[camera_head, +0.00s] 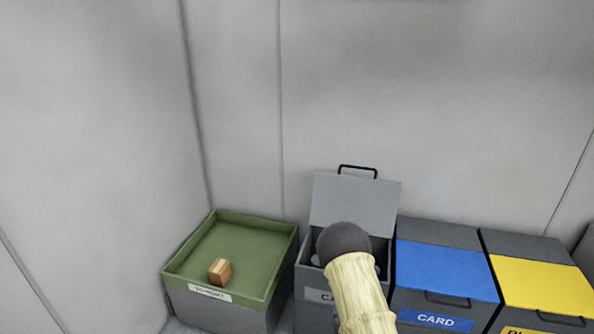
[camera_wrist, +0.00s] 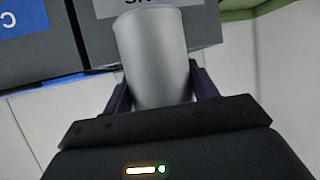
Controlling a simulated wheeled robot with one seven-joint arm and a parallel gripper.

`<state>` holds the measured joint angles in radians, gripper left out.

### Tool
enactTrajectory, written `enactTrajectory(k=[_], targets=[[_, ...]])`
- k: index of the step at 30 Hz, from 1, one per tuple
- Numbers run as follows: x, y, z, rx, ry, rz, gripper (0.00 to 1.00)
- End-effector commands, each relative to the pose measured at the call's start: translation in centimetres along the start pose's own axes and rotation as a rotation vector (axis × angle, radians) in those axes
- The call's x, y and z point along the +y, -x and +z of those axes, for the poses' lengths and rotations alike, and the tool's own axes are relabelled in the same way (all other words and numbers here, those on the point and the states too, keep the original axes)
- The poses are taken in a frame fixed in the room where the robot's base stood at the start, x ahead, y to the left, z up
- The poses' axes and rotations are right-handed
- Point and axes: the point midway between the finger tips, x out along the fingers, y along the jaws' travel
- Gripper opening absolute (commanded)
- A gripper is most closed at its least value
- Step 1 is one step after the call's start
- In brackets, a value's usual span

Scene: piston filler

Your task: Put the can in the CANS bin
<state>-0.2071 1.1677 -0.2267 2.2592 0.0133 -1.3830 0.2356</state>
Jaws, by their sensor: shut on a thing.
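The silver can (camera_wrist: 152,50) is in the wrist view, clasped between the two dark fingers of my gripper (camera_wrist: 160,88). The grey CANS bin (camera_head: 312,317) is at the lower middle of the head view, with its lid (camera_head: 352,203) raised against the wall. My arm covers much of the bin's front and mouth, leaving only the start of its label showing. In the head view my gripper and the can are hidden behind my arm. In the wrist view, the can's far end overlaps the grey bin front (camera_wrist: 98,38), whose label shows upside down.
A green-topped tray box (camera_head: 283,262) with a small brown block (camera_head: 220,271) stands left of the CANS bin. The blue-lidded CARD bin (camera_head: 440,270) and a yellow-lidded bin (camera_head: 545,285) stand to the right, both shut. Grey walls rise behind and on the left.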

Motion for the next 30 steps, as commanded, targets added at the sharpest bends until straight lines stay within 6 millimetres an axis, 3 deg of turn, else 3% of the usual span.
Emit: enactTrajectory(k=[1,30], targets=[[0.0,1.0,-1.8,0.0,0.0,0.0,0.36],[-0.1,10.8,-17.6,0.0,0.0,-0.001,0.36]])
